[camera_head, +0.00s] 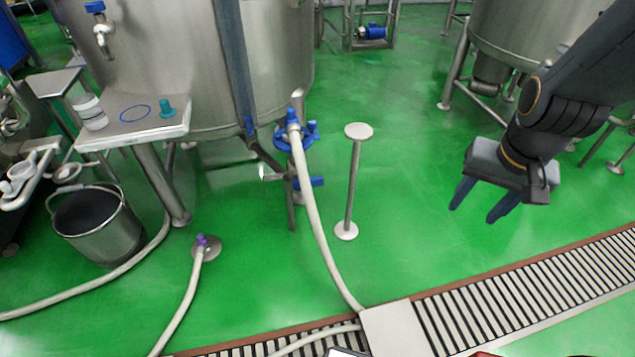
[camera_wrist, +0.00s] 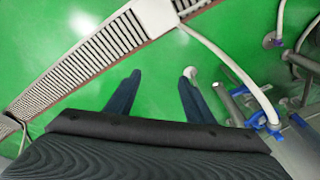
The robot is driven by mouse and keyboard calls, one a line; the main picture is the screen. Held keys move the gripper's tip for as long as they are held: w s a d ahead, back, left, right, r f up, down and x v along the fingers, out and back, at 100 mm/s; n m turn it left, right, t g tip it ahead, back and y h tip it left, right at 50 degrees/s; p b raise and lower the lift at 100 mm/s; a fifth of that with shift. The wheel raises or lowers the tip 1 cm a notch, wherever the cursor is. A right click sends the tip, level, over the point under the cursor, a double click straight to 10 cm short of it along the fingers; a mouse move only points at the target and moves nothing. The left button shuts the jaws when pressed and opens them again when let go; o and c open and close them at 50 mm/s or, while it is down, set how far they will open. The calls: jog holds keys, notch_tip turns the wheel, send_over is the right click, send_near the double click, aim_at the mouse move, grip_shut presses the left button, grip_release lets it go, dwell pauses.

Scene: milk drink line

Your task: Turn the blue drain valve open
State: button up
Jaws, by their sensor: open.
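A steel tank (camera_head: 200,60) stands at the left of the head view. Below its right side, a blue valve handle (camera_head: 310,181) sits on a thin upright pipe. Above it is a blue fitting (camera_head: 293,135) with a pale hose (camera_head: 318,220) running down from it. I cannot tell for sure which blue part is the drain valve. My gripper (camera_head: 473,212) is open and empty, pointing down over the floor, well right of these parts. In the wrist view, my gripper (camera_wrist: 157,84) has its fingers apart, and blue fittings (camera_wrist: 262,122) show at the right.
A steel post with a round top (camera_head: 358,131) stands between my gripper and the blue valve parts. A slatted floor drain (camera_head: 530,280) runs along the front. A bucket (camera_head: 98,225) and a small shelf (camera_head: 135,132) are at the left. Green floor around the post is open.

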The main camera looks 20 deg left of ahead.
jog(key=w+a+f+m+t+y+b, duration=0.1)
jog(key=w+a+f+m+t+b, duration=0.25)
jog(key=w+a+f+b, duration=0.75)
jog(key=m+t+y+b, duration=0.4)
jog(key=t+b, duration=0.3)
jog(key=b, duration=0.5)
send_near(317, 183)
jog(key=w+d+r, duration=0.3)
jog(key=w+d, duration=0.2)
jog(key=d, duration=0.4)
jog(key=s+a+f+m+t+y+b, duration=0.2)
jog(key=a+f+m+t+y+b, duration=0.15)
jog(key=a+f+b, duration=0.45)
jog(key=shift+n+g+y, duration=0.4)
jog(key=shift+y, duration=0.05)
jog(key=b+x, duration=0.1)
jog(key=x, duration=0.1)
jog(key=b+x, duration=0.1)
jog(key=x, duration=0.2)
jog(key=a+r+x, duration=0.1)
jog(key=x, duration=0.2)
jog(key=shift+s+b, duration=0.25)
jog(key=shift+b, duration=0.15)
grip_shut()
